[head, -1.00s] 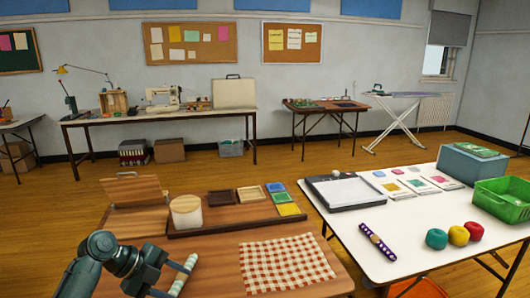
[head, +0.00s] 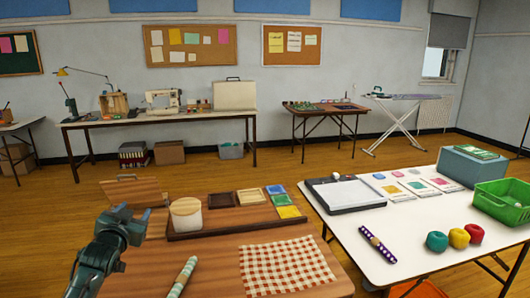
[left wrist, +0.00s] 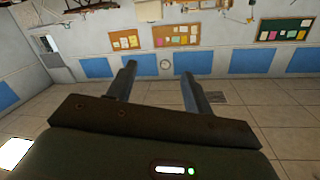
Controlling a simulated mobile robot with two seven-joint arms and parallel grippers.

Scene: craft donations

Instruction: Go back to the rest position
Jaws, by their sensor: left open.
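My left gripper (head: 140,214) is raised at the left edge of the wooden table (head: 215,262). In the left wrist view its two fingers (left wrist: 160,82) are apart with nothing between them, and the room's wall shows upside down beyond. A patterned, pale green roll (head: 183,278) lies on the table's front part, apart from the gripper. My right gripper is in neither view.
A white table (head: 400,260) at right holds yarn balls (head: 459,238), a purple roll (head: 377,244) and a green crate (head: 502,202).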

